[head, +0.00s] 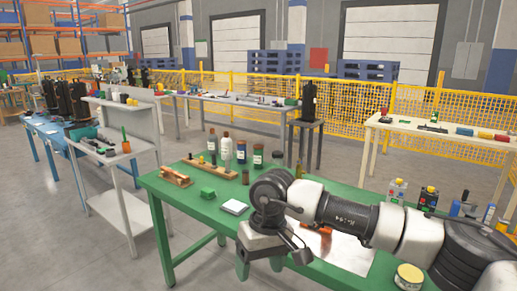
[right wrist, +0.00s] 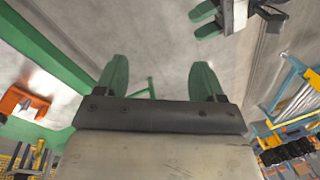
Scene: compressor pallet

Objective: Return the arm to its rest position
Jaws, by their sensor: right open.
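My right arm comes in from the right over the green table (head: 160,205) in the head view. Its gripper (head: 260,264) hangs at the table's front edge, its green fingers pointing down. In the right wrist view the right gripper (right wrist: 160,80) has its two green fingers wide apart with nothing between them. Grey floor shows beyond the fingers. My left gripper (right wrist: 206,20) shows at the top of the right wrist view, its green fingers apart and empty. The left arm is not in the head view.
An orange part (head: 326,231) lies on a pale sheet (head: 350,255) behind the right arm; it shows in the wrist view too (right wrist: 22,103). A white block (head: 233,206), a green block (head: 207,192) and several bottles (head: 226,148) stand left of the arm. A tin (head: 408,277) is near the front.

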